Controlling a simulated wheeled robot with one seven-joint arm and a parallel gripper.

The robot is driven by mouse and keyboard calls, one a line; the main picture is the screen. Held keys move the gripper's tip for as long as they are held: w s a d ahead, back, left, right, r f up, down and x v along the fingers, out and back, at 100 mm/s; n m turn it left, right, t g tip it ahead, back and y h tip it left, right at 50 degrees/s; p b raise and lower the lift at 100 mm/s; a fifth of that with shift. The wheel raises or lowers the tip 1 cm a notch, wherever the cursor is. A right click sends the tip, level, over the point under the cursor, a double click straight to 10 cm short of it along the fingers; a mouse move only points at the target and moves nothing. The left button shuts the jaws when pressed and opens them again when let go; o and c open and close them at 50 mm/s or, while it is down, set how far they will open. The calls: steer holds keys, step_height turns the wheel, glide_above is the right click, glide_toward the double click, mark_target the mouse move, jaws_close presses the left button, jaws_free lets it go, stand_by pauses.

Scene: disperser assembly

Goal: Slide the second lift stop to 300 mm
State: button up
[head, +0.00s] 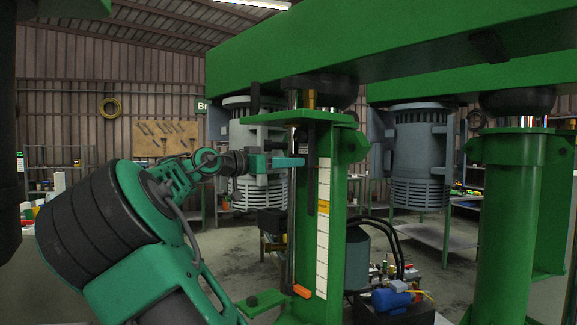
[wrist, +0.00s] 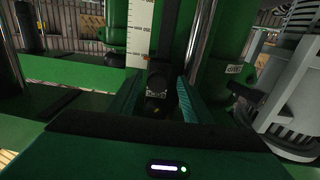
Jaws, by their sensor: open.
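My gripper (head: 288,162) is in front of the upper part of the green lift column (head: 333,250), beside the white scale strip (head: 322,250). In the wrist view its two teal fingers (wrist: 158,95) are apart, one on each side of a dark block with a small label (wrist: 157,78), which looks like a lift stop. I cannot tell whether either finger touches it. The scale also shows just behind and left of the block in the wrist view (wrist: 140,30); its numbers are too blurred to read. An orange piece (head: 302,291) sits low on the column, near the scale's bottom end.
A thin upright rod (head: 291,220) runs beside the column, close to my fingers. A green beam (head: 400,40) crosses above. A second green column (head: 502,220) stands to the right. A blue motor (head: 390,300) and dark hoses are low behind the first column.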

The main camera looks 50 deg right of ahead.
steer(key=shift+s+d, duration=0.15)
steer(key=shift+d, duration=1.05)
